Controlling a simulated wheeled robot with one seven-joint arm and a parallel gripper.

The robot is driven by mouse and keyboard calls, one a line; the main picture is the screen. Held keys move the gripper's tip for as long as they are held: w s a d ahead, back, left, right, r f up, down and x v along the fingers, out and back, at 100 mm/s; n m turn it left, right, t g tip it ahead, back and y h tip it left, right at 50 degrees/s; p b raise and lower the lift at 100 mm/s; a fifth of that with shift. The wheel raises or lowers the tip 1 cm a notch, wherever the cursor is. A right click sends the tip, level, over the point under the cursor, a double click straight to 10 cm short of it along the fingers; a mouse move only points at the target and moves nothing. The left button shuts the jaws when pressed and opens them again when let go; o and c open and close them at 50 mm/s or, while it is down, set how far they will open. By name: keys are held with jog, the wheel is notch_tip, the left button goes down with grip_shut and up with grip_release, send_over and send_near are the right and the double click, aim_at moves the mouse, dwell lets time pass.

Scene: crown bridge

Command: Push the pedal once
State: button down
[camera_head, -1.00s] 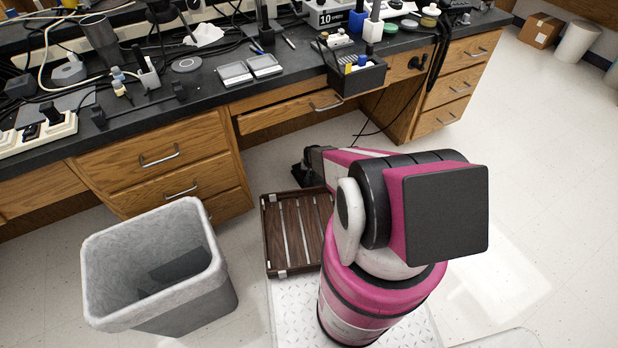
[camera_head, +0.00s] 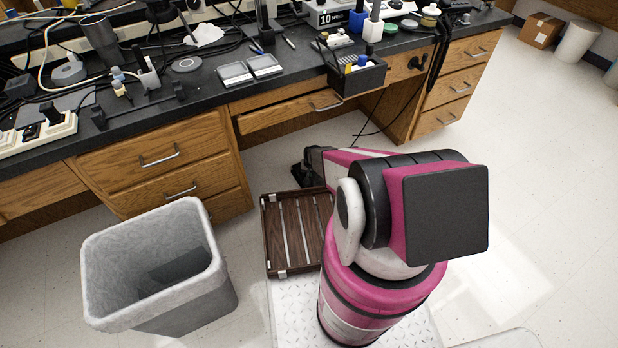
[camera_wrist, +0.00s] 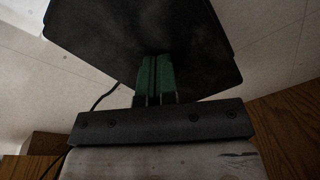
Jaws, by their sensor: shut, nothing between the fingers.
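The pedal (camera_wrist: 190,35) is a broad dark plate that fills the upper middle of the wrist view. My gripper (camera_wrist: 154,66) is shut and empty, with its green fingertips side by side against the view of the dark plate. I cannot tell whether the fingertips touch it. In the head view a small part of the black pedal (camera_head: 299,175) shows on the floor, under the bench, beside the end of my arm. My arm hides the rest of it there, and my fingertips are not visible in that view.
A slatted wooden crate (camera_head: 270,240) stands on the floor just left of my arm. A grey bin (camera_head: 190,318) stands further left. The cluttered black bench (camera_head: 215,100) with wooden drawers is behind. A thin black cable (camera_head: 372,130) runs under it. Open floor lies right.

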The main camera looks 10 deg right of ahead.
jog(key=shift+s+d+r, duration=0.1)
jog(key=shift+s+r, duration=0.05)
jog(key=shift+r, duration=0.95)
jog(key=shift+s+r, duration=0.15)
jog(key=shift+r, duration=0.95)
jog(key=shift+s+d+r, duration=0.1)
jog(key=shift+s+r, duration=0.05)
jog(key=shift+r, duration=0.95)
